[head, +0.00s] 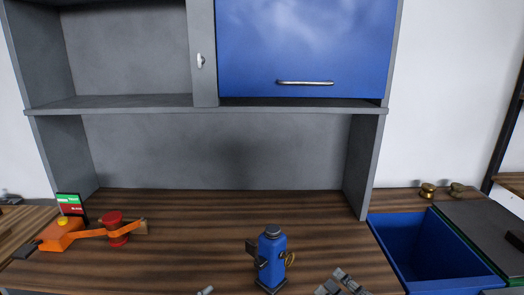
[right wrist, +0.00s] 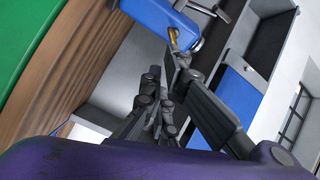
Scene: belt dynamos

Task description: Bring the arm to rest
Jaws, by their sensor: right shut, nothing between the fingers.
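My right gripper (head: 343,284) is at the bottom edge of the head view, to the right of the blue bottle-shaped unit (head: 271,258). In the right wrist view its fingers (right wrist: 162,72) are shut with nothing between them. The blue unit stands upright on the table, with a dark cap, a dark base and a brass ring on its right side. It also shows in the right wrist view (right wrist: 160,18), beyond the fingers; I cannot tell the exact gap. My left gripper is not clearly in view.
An orange belt unit (head: 62,235) with a red pulley (head: 116,228) and a green and red panel (head: 70,204) stands at the left. A blue bin (head: 425,250) is at the right, with brass knobs (head: 428,190) behind it. The middle of the wooden table (head: 200,235) is clear.

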